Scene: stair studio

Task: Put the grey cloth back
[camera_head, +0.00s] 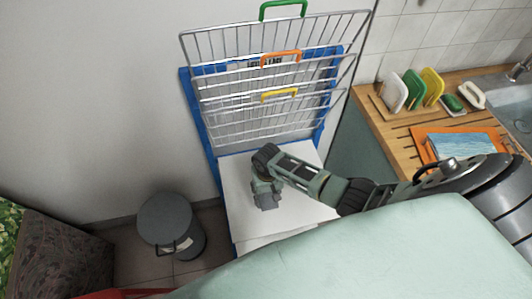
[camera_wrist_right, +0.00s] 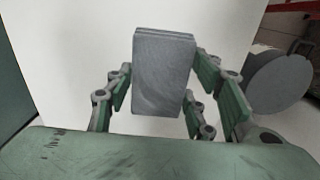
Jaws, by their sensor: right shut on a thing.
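The grey cloth (camera_wrist_right: 163,75) is a folded, upright-looking block held between the green fingers of my right gripper (camera_wrist_right: 160,88) in the right wrist view. In the head view my right gripper (camera_head: 266,188) points down over a white surface (camera_head: 308,210), with the cloth (camera_head: 268,202) showing small at its tip. I cannot tell whether the cloth touches the white surface. My left gripper is not in view.
A wire rack (camera_head: 225,72) with green, orange and yellow handles stands in a blue frame (camera_head: 200,125) behind the white surface. A grey bin (camera_head: 165,218) stands to the left. A wooden counter (camera_head: 385,125) with coloured sponges or brushes and a sink (camera_head: 508,95) is at the right.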

